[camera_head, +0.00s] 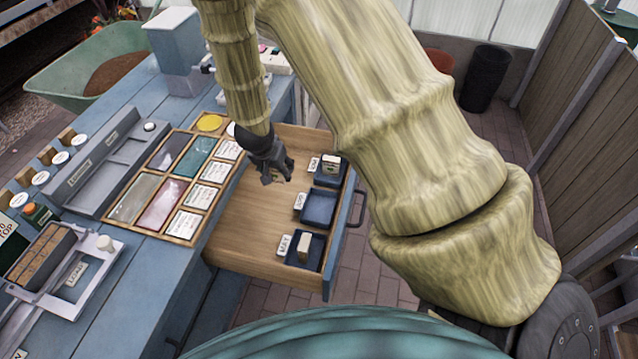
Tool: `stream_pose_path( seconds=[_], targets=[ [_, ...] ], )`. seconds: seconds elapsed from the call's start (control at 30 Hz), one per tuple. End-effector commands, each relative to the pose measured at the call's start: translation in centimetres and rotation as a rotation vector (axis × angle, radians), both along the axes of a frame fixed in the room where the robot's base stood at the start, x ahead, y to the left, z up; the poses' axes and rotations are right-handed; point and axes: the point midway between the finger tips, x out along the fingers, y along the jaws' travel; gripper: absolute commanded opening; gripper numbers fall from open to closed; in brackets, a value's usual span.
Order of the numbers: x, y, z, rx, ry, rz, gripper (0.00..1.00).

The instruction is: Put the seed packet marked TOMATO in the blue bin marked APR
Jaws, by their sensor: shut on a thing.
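My gripper (277,178) is above the open wooden drawer (245,225), left of the blue bins. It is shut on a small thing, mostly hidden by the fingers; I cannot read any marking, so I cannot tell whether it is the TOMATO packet. Three blue bins stand in a row along the drawer's front. The middle bin (320,208) is empty; its white label looks like APR but is too small to be sure. The far bin (328,181) holds a pale packet (331,163). The near bin (318,262), whose label seems to read MAY, holds another pale packet (304,246).
A wooden tray (180,240) with coloured panels and white cards lies on the blue bench (120,310) left of the drawer. The drawer front (345,222) has a dark handle. The drawer floor between gripper and bins is clear.

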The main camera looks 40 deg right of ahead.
Motion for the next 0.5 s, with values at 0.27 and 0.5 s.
stream_pose_path(
  seconds=[0.27, 0.5],
  targets=[
    [0.1, -1.2, -0.2, 0.002, -0.001, -0.095, 0.35],
    [0.0, -2.4, -0.4, 0.004, 0.000, -0.199, 0.35]
  ],
)
